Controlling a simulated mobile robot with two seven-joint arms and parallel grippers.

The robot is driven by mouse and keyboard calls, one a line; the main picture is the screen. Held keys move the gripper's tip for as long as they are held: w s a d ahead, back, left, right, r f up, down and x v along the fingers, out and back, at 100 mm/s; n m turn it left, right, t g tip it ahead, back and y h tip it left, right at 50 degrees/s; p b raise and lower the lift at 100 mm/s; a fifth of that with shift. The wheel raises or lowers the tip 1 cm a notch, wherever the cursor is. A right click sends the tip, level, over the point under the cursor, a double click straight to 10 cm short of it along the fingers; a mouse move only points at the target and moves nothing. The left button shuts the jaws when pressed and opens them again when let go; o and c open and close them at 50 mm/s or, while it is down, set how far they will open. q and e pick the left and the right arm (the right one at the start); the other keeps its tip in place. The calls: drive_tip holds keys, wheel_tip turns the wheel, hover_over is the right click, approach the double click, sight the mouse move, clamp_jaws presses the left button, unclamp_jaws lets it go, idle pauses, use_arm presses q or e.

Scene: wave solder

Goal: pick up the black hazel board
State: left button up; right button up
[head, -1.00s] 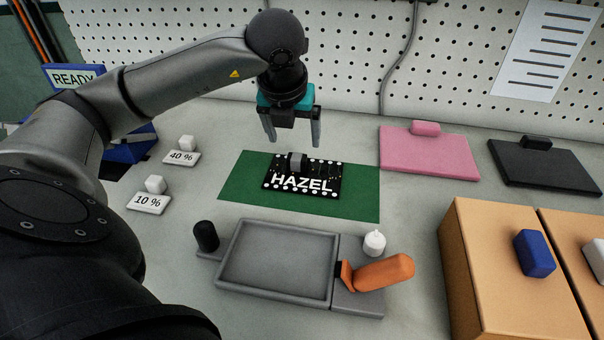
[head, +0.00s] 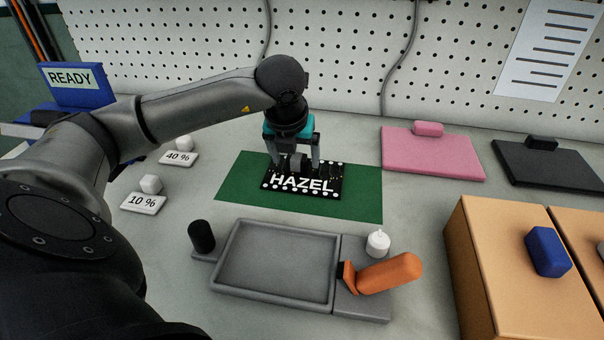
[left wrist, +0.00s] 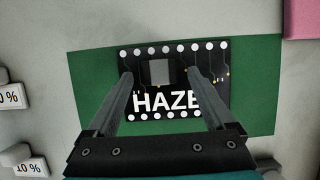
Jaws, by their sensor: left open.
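The black hazel board (head: 303,189) lies flat on a green mat (head: 357,205), with white "HAZEL" lettering, white dots along its edges and a grey block standing on it. The board also shows in the left wrist view (left wrist: 174,113), its last letter hidden behind a finger. My left gripper (head: 295,166) is low over the board's back part, its fingers either side of the grey block (left wrist: 160,72). It is open and holds nothing. Whether the fingertips touch the board, I cannot tell. My right gripper is not in view.
In front of the mat is a grey tray (head: 228,292) with an orange handle (head: 390,272), a black knob and a white knob. Pink (head: 432,158) and black (head: 555,170) boards lie at right. Orange-tan boxes (head: 490,265) stand front right. Labelled "10 %" and "40 %" blocks are at left.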

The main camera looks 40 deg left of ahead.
use_arm(q)
drive_tip(key=shift+w+f, duration=0.1)
drive_tip(key=shift+f, duration=0.2)
drive_tip(key=shift+a, duration=0.1)
clamp_jaws()
idle(0.5)
